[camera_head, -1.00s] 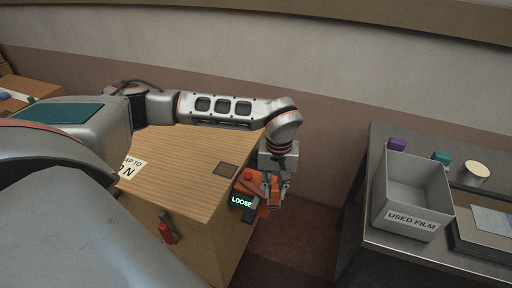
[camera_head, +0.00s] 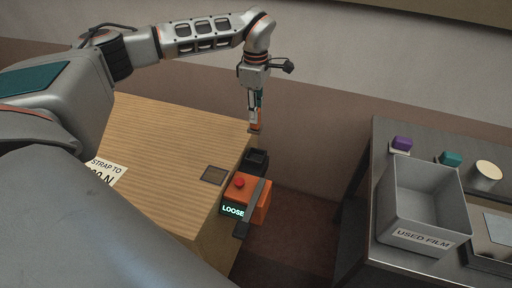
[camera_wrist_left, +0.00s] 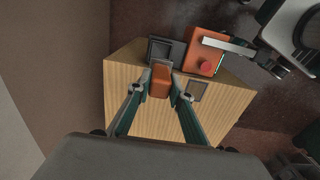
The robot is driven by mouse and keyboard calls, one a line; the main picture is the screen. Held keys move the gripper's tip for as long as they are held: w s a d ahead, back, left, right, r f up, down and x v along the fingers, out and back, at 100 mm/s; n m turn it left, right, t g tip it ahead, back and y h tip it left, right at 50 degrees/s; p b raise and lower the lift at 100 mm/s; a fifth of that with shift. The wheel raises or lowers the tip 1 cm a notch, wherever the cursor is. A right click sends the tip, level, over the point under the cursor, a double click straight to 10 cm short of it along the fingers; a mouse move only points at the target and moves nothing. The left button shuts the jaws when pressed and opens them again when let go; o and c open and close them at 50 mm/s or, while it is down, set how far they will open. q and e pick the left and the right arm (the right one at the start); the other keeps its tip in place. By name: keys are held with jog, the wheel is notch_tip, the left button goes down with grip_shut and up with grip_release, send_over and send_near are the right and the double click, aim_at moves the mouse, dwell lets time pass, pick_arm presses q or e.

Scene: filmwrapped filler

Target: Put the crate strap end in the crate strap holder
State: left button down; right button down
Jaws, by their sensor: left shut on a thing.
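My left gripper (camera_head: 256,112) points down over the far right corner of the crate (camera_head: 165,140). It is shut on a small orange block with a grey end, which looks like the crate strap end (camera_head: 257,122). The left wrist view shows this block (camera_wrist_left: 160,83) between the two fingers. A black open-topped socket, seemingly the crate strap holder (camera_head: 255,160), sits at the crate's right edge, nearer than the gripper. In the left wrist view the socket (camera_wrist_left: 160,49) lies just beyond the block's tip. They look apart in the head view. My right gripper is out of view.
An orange strap device (camera_head: 260,205) with a red button, a dark lever and a LOOSE display adjoins the socket. A dark square (camera_head: 214,175) lies on the crate top. A grey USED FILM bin (camera_head: 423,210) stands on the right table. Open floor separates crate and table.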

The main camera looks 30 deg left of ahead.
aim_at(256, 134)
pick_arm(q)
notch_tip(256, 134, down, 9)
jog(key=shift+f, duration=0.15)
notch_tip(256, 134, down, 5)
jog(key=shift+f+b, duration=0.1)
jog(key=shift+b, duration=0.35)
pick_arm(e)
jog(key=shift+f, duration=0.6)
pick_arm(q)
jog(key=c, duration=1.8)
grip_release()
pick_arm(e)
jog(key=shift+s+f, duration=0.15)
